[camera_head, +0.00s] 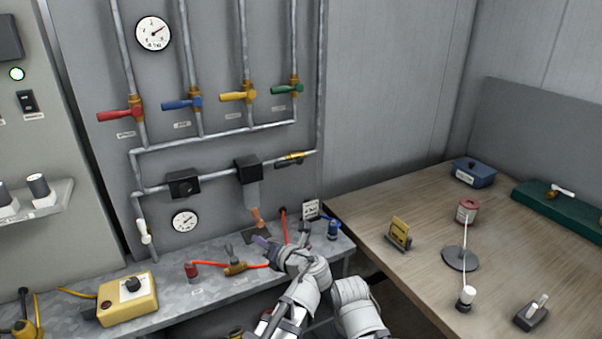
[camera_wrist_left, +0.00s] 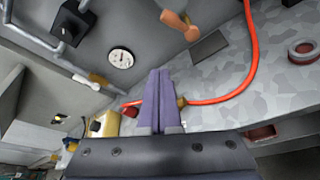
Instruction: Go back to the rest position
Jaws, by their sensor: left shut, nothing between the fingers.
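My left gripper (camera_head: 262,243) is over the back of the grey bench (camera_head: 215,291), below the wall panel. Its two purple fingers are pressed together with nothing between them, as the left wrist view (camera_wrist_left: 160,75) also shows. A copper-coloured handle (camera_head: 258,218) hangs from a black box just above the fingers in the head view, apart from them in the left wrist view. My right gripper is not in view.
A red hose (camera_head: 258,266) and a brass fitting (camera_head: 235,267) lie close to my left gripper. A yellow control box (camera_head: 128,298) stands on the bench at left. A wooden table (camera_head: 400,280) with small tools is at right. Coloured valves line the pipes above.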

